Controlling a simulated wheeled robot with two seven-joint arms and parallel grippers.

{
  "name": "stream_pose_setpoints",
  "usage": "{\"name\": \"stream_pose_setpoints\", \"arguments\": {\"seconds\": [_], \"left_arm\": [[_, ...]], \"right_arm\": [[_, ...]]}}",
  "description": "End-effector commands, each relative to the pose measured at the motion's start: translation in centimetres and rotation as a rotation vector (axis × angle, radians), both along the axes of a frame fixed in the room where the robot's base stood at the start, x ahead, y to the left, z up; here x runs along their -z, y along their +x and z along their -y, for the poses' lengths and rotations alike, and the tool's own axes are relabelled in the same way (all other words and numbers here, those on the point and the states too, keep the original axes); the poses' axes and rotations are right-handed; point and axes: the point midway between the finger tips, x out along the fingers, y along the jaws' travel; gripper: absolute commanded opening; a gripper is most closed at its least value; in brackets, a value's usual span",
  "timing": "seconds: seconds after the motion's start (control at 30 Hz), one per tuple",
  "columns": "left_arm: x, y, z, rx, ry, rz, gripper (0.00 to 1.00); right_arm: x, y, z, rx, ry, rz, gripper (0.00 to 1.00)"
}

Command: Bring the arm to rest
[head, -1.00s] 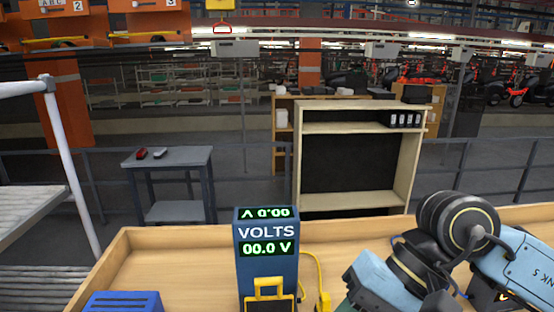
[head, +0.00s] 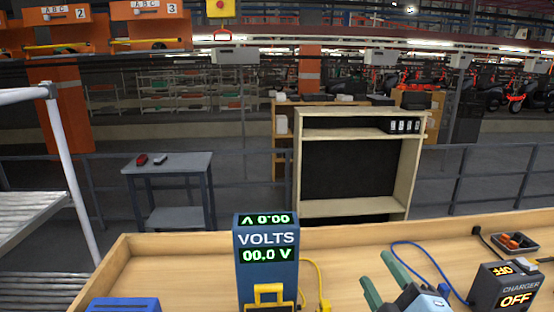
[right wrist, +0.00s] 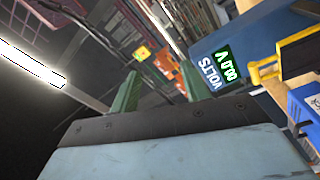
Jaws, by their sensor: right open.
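My right gripper (head: 376,268) is at the bottom of the head view, low over the wooden bench, right of the blue volt meter. Its two green fingers are spread apart, with nothing between them. In the right wrist view the green fingers (right wrist: 160,85) also stand apart and empty, pointing toward the background. The blue volt meter (head: 266,270) stands upright and reads 00.0 V; it also shows tilted in the right wrist view (right wrist: 215,55). My left gripper is not in view.
The wooden bench (head: 190,250) has a raised back edge. A charger (head: 505,285) reading OFF, with a blue cable, sits at the right. A small tray (head: 514,243) is behind it. A blue box (head: 122,304) lies at the front left. A yellow lead (head: 318,275) is beside the meter.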

Motion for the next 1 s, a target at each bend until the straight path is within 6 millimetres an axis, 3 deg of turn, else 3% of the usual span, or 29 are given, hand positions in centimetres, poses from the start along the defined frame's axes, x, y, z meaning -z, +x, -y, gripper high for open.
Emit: {"name": "stream_pose_setpoints", "arguments": {"seconds": [0.03, 0.1, 0.2, 0.3, 0.43, 0.63, 0.73, 0.87, 1.0], "left_arm": [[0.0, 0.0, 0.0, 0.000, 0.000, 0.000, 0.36], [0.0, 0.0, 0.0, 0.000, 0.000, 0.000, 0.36], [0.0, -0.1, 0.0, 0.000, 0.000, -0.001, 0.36], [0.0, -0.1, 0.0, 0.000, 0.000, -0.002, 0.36], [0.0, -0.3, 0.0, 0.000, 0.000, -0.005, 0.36], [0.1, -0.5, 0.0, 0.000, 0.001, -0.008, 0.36], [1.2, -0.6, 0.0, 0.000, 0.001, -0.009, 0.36], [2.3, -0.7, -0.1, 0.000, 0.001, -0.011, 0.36], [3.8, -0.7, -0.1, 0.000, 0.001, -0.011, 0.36]], "right_arm": [[3.5, -0.8, 1.3, 0.053, 0.106, -0.158, 0.47], [8.3, -2.6, 2.8, 0.139, 0.251, -0.373, 0.47], [14.0, -6.2, 4.1, 0.261, 0.421, -0.639, 0.47], [18.1, -10.0, 4.8, 0.371, 0.546, -0.847, 0.47], [21.7, -14.9, 5.1, 0.504, 0.663, -1.064, 0.47], [25.1, -22.2, 5.0, 0.697, 0.793, -1.343, 0.47], [29.1, -20.9, 4.9, 0.690, 0.779, -1.337, 0.47], [33.9, -20.3, 4.8, 0.695, 0.770, -1.350, 0.47], [40.0, -20.2, 4.7, 0.701, 0.761, -1.368, 0.47]]}}
